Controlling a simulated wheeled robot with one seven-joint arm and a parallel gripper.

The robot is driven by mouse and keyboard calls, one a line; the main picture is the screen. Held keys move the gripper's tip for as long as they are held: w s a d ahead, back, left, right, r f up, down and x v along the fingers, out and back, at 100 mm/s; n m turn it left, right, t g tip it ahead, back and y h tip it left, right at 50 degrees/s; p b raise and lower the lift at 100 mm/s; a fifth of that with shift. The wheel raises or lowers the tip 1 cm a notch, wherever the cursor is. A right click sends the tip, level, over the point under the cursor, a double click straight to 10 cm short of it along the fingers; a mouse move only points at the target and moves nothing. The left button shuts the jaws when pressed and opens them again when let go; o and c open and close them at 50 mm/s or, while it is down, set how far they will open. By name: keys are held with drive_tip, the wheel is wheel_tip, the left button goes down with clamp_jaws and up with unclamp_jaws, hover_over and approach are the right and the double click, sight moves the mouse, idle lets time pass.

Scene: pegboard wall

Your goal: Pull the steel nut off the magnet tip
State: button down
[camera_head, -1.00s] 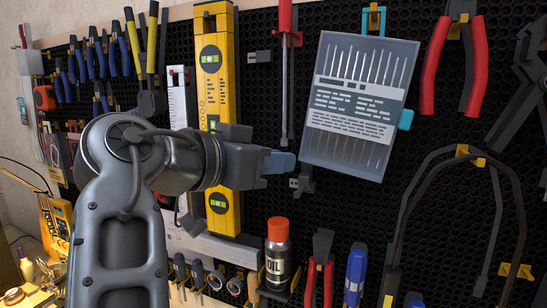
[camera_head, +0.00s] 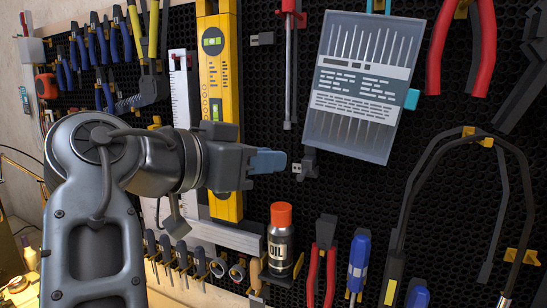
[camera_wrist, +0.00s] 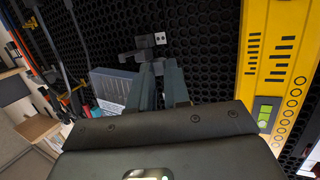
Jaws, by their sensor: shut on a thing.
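A red-handled tool (camera_head: 292,45) hangs on the pegboard with a thin steel shaft. Its small tip (camera_head: 288,125), which looks like the magnet tip, points down with nothing visibly hanging from it. My gripper (camera_head: 276,161) is below and slightly left of that tip, clear of it, with its blue-grey fingers pointing right. The fingers also show in the wrist view (camera_wrist: 159,90).
A dark piece with a USB-like plug (camera_head: 305,165) is just right of my fingertips. A yellow level (camera_head: 222,90) hangs behind my wrist. A clear bit case (camera_head: 360,90) hangs to the right, and an oil bottle (camera_head: 280,240) is below.

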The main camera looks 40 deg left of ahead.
drive_tip(key=f+v, duration=0.1)
drive_tip(key=v, duration=0.6)
drive_tip(key=shift+s+f, duration=0.15)
drive_tip(key=shift+s, duration=0.05)
idle(0.6)
